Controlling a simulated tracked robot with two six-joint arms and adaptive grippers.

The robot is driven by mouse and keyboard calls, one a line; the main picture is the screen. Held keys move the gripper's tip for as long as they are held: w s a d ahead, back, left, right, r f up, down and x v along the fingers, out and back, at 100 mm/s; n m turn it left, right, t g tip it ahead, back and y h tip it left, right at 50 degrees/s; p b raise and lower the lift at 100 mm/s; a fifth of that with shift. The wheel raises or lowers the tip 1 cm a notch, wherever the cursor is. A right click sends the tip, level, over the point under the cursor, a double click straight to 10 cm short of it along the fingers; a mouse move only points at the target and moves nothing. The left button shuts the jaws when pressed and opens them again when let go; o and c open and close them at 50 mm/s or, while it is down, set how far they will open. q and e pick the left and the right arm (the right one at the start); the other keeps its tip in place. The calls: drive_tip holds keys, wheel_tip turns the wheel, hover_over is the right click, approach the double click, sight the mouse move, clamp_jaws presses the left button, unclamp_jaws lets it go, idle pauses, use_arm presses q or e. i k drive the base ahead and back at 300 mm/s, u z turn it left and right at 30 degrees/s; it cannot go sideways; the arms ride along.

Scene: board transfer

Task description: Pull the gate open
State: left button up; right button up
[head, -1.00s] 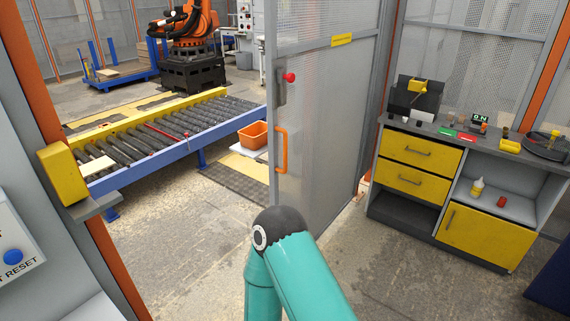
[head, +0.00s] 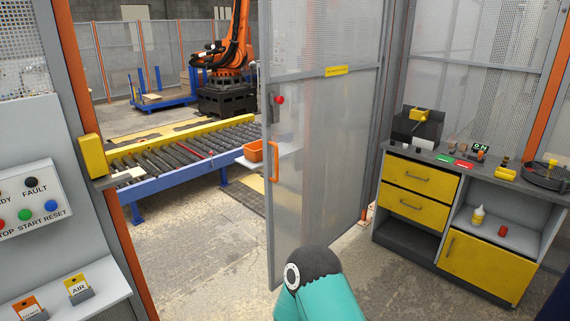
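The gate (head: 320,150) is a grey-framed mesh and clear panel in the middle of the head view. It stands swung open, with its free edge toward the left and a wide gap to the left post. An orange handle (head: 274,160) and a latch with a red knob (head: 280,100) are on its free-edge side. A teal link of my arm shows at the bottom centre, in front of the gate's lower part. Neither of my grippers is in view, so any contact with the handle cannot be seen.
Through the gap are a roller conveyor (head: 190,150), an orange bin (head: 253,151) and an orange robot arm (head: 229,50). A yellow-drawer workbench (head: 420,190) stands right. A button panel (head: 30,200) is at left. Floor is clear before the gap.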

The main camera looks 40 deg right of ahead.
sight(268, 84)
drive_tip(key=z, duration=4.2)
drive_tip(key=k, duration=0.1)
drive_tip(key=u, duration=2.55)
drive_tip(key=i, duration=1.6)
drive_tip(key=z, duration=1.4)
drive_tip(key=i, duration=0.1)
drive_tip(key=u, duration=2.95)
drive_tip(key=k, duration=0.85)
drive_tip(key=u, duration=0.2)
